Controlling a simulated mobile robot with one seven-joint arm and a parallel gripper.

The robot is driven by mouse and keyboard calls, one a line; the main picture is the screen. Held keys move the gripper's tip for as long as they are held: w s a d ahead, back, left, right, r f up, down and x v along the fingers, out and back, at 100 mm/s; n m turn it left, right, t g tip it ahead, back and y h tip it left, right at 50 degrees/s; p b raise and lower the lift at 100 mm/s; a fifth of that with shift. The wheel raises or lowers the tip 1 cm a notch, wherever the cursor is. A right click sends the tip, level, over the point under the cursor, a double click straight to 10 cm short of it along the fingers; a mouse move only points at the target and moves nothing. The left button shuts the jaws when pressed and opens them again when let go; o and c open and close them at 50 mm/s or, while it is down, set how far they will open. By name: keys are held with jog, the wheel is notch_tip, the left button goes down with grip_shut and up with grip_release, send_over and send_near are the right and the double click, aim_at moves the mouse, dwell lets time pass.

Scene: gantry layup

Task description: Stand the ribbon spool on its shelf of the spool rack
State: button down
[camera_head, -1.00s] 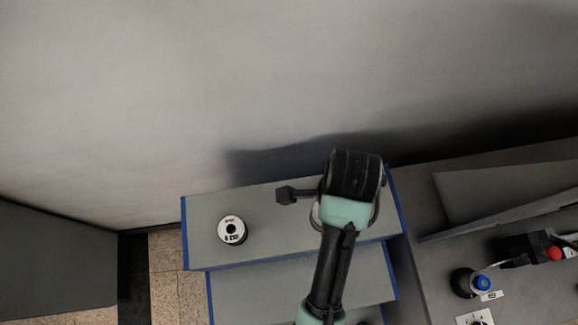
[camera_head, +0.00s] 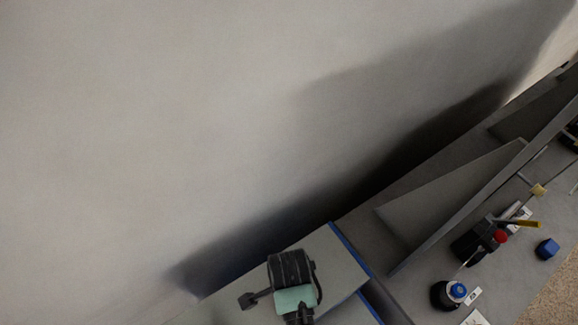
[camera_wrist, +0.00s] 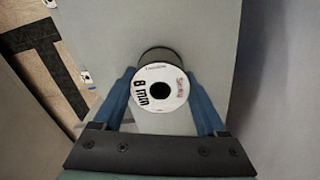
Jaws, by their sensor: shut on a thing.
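The ribbon spool (camera_wrist: 160,90) is between the two blue fingers of my gripper (camera_wrist: 160,76) in the wrist view. Its round white face, marked "8 mm" and with a dark centre hole, is turned to the wrist camera. My gripper is shut on its sides. A grey surface (camera_wrist: 195,30) lies behind the spool; I cannot tell whether they touch. In the head view, the blue-edged grey spool rack (camera_head: 340,262) is cut off at the bottom edge, with my wrist over it. My fingers and the held spool are hidden there.
A wall (camera_head: 150,120) stands behind. Patterned floor (camera_wrist: 40,60) shows at left in the wrist view.

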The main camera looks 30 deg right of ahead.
jog(key=shift+w+f, duration=0.1)
jog(key=shift+f, duration=0.4)
jog(key=shift+f, duration=0.2)
grip_release()
jog(key=shift+r, duration=0.1)
notch_tip(320, 180, up, 12)
dwell(0.7)
